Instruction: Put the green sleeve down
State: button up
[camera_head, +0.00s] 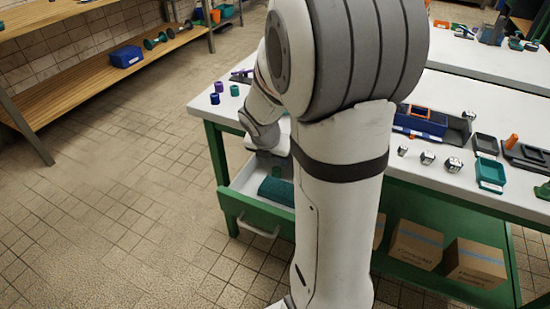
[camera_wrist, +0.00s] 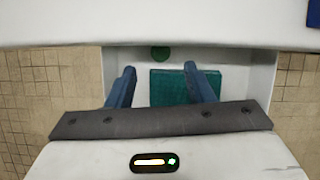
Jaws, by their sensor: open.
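A small round green piece, which looks like the green sleeve (camera_wrist: 160,53), stands in the open drawer (camera_wrist: 259,80) in the wrist view, near its far wall. In the head view the green sleeve (camera_head: 276,172) shows in the drawer (camera_head: 246,178) under the table's left end. My gripper (camera_wrist: 160,68) is open over the drawer, its two blue fingers apart with nothing between them. The sleeve is beyond the fingertips in the picture and looks clear of them.
A teal mat-like block (camera_wrist: 175,87) lies in the drawer beside the sleeve. The white tabletop (camera_wrist: 60,27) overhangs the drawer's far side. Several small coloured sleeves (camera_head: 218,87) stand on the table's left corner. The tiled floor (camera_head: 110,200) at left is clear.

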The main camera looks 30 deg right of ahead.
jog(key=s+a+r+m+y, duration=0.1)
jog(key=s+a+r+m, duration=0.2)
jog(key=m, duration=0.6)
jog(key=s+a+r+m+g+y, duration=0.1)
jog(key=s+a+r+m, duration=0.2)
jog(key=s+a+m, duration=0.2)
jog(key=s+a+r+m+y+p, duration=0.1)
jog(key=s+a+r+m, duration=0.2)
jog(key=s+m, duration=0.6)
jog(key=a+m, duration=0.1)
jog(key=m, duration=0.2)
jog(key=shift+m+g, duration=0.3)
jog(key=shift+g, duration=0.1)
jog(key=shift+s+a, duration=0.1)
jog(key=shift+c, duration=0.4)
